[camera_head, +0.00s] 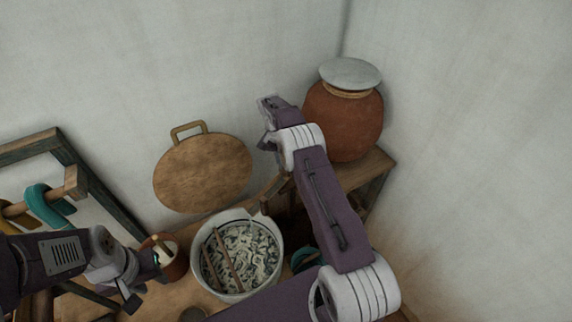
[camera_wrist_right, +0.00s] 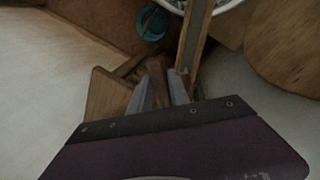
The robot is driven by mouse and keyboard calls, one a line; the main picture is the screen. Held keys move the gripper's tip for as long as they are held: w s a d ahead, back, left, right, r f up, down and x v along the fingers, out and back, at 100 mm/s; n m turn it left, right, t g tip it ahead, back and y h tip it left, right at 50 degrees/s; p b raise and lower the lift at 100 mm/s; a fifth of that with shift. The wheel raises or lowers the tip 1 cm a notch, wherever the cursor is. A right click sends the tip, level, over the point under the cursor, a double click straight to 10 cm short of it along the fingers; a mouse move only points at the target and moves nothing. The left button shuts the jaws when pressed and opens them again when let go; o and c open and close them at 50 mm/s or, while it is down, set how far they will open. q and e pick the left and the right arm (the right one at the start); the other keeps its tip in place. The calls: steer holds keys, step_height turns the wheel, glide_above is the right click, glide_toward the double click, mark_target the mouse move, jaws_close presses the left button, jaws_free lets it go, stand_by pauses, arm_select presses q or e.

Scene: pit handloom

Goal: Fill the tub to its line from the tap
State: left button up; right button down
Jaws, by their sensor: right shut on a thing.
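The round white tub (camera_head: 273,281) stands low in the middle of the head view, holding a mottled pale and dark mass with two wooden sticks across it. Its rim shows at the top of the right wrist view (camera_wrist_right: 224,5). A grooved wooden spout (camera_wrist_right: 193,40) reaches toward the tub. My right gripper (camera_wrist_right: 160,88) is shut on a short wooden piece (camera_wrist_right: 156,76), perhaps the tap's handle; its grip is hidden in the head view. My left gripper (camera_head: 146,291) appears open, beside a small brown pot (camera_head: 177,266). The fill line and any running water cannot be made out.
A lidded clay jar (camera_head: 343,120) stands on a wooden stand (camera_head: 372,172) in the corner. A round wooden board (camera_head: 203,172) leans on the wall behind the tub. A teal vessel (camera_head: 304,258) sits right of the tub. A framed rack (camera_head: 75,165) stands left.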

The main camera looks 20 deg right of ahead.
steer(key=shift+w+r, duration=0.2)
steer(key=shift+w, duration=0.05)
steer(key=c, duration=1.2)
jaws_free()
steer(key=shift+c, duration=0.2)
steer(key=shift+s+f, duration=0.1)
steer(key=shift+r, duration=0.4)
step_height(320, 180, up, 8)
steer(key=w+a+p, duration=0.1)
steer(key=p, duration=0.1)
steer(key=shift+p, duration=0.35)
